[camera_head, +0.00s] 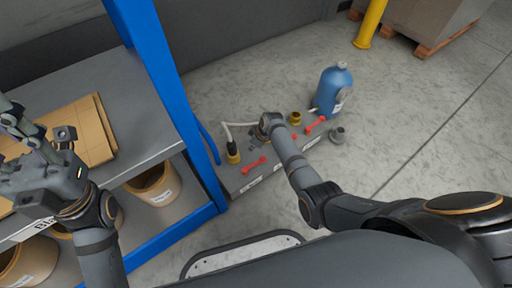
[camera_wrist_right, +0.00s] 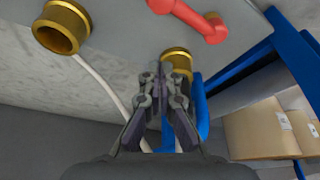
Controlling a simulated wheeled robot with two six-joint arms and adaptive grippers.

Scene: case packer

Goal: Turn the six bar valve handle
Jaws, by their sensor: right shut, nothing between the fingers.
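A low grey manifold block (camera_head: 240,182) on the floor carries several red valve handles. One red handle (camera_head: 253,165) is at its left, another red handle (camera_head: 316,125) at its right, and a third is mostly hidden behind my right arm. The pressure labels are too small to read, so I cannot tell which is the six bar one. My right gripper (camera_head: 254,142) is over the back of the block, shut and empty. In the right wrist view, its closed fingers (camera_wrist_right: 160,84) are apart from a red handle (camera_wrist_right: 195,17). My left gripper (camera_head: 38,130) is over the shelf; its opening is unclear.
Brass fittings (camera_head: 295,118) and a pale hose (camera_head: 226,132) are on the block. A blue bottle (camera_head: 333,88) stands behind its right end, near a grey fitting (camera_head: 338,135). A blue-framed shelf (camera_head: 172,85) with cardboard and round containers bounds the left.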

